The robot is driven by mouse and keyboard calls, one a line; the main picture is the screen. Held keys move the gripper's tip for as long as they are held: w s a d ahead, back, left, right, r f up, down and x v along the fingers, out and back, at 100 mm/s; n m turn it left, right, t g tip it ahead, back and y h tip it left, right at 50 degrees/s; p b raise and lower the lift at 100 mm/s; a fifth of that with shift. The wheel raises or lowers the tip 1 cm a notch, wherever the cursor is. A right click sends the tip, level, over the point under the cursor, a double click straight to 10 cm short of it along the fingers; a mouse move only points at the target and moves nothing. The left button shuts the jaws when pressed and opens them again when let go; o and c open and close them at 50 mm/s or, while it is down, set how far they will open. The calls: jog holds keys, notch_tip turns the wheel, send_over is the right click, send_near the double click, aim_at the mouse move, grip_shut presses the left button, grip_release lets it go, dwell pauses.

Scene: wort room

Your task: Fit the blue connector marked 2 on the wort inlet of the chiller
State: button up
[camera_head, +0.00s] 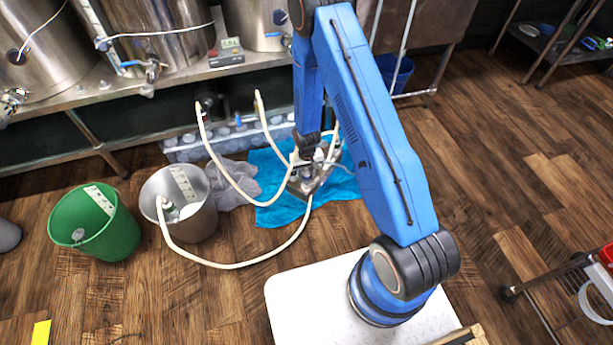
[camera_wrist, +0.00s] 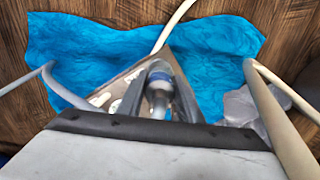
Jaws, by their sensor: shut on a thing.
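The chiller (camera_head: 318,182) is a metal plate block on a blue cloth on the floor, below my arm; in the wrist view its metal face (camera_wrist: 105,95) shows left of my gripper. My gripper (camera_wrist: 159,92) is shut on a connector with a blue band (camera_wrist: 160,76), held over the chiller. Its number cannot be read. I cannot tell whether the connector touches or sits on the inlet, as my fingers hide its lower part. In the head view my gripper (camera_head: 309,152) is at the chiller and the connector is not clear there.
Pale hoses (camera_head: 222,168) loop from under the steel bench to the chiller; one hose (camera_head: 245,265) runs to a grey bucket (camera_head: 183,226). A green bucket (camera_head: 109,232) stands left. Blue cloth (camera_head: 272,212) and a grey crumpled bag (camera_head: 232,183) lie around.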

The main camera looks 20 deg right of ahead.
jog(key=shift+f, duration=1.15)
jog(key=o, duration=1.2)
notch_tip(320, 180, up, 17)
jog(key=shift+r, duration=0.2)
